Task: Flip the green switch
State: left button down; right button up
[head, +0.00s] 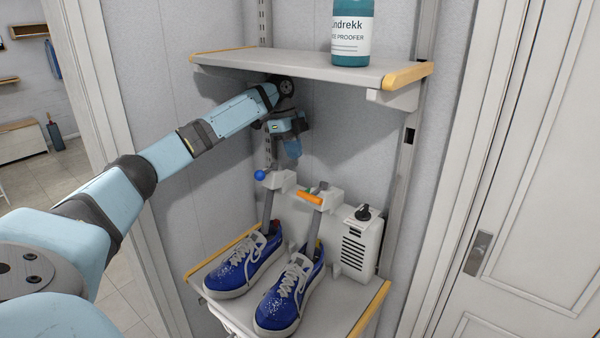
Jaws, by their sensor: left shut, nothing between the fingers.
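A shoe-dryer-like device stands on the lower shelf, with a white box (358,243) at its right. A black knob (363,212) tops the box. Left of it, an orange handle (309,198) lies on a white holder, with a small greyish-green piece (319,187) just behind it. I cannot tell for sure whether this piece is the green switch. A blue ball knob (260,175) sits farther left. My left gripper (292,150) is shut and empty, pointing down above and behind the holders, apart from them. Its fingertips are small and dark. My right gripper is not in view.
Two blue shoes (245,262) (290,295) stand on the lower shelf (350,310) under the holders. An upper shelf (290,66) with a teal bottle (352,30) overhangs my left arm. A metal rail and a white door (530,200) are at the right.

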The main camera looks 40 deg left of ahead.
aim_at(308, 190)
pick_arm(q)
jog(key=x, duration=0.9)
jog(key=shift+f+p, duration=0.2)
jog(key=shift+p, duration=0.1)
jog(key=shift+f, duration=0.1)
jog(key=shift+f, duration=0.1)
jog(key=shift+d+f, duration=0.1)
jog(key=shift+f, duration=0.1)
jog(key=shift+t, duration=0.3)
jog(key=shift+r, duration=0.1)
jog(key=shift+w+r+p, duration=0.2)
jog(key=shift+w+p, duration=0.15)
jog(key=shift+p, duration=0.15)
jog(key=shift+w+p, duration=0.3)
jog(key=shift+w, duration=0.1)
jog(key=shift+r, duration=0.15)
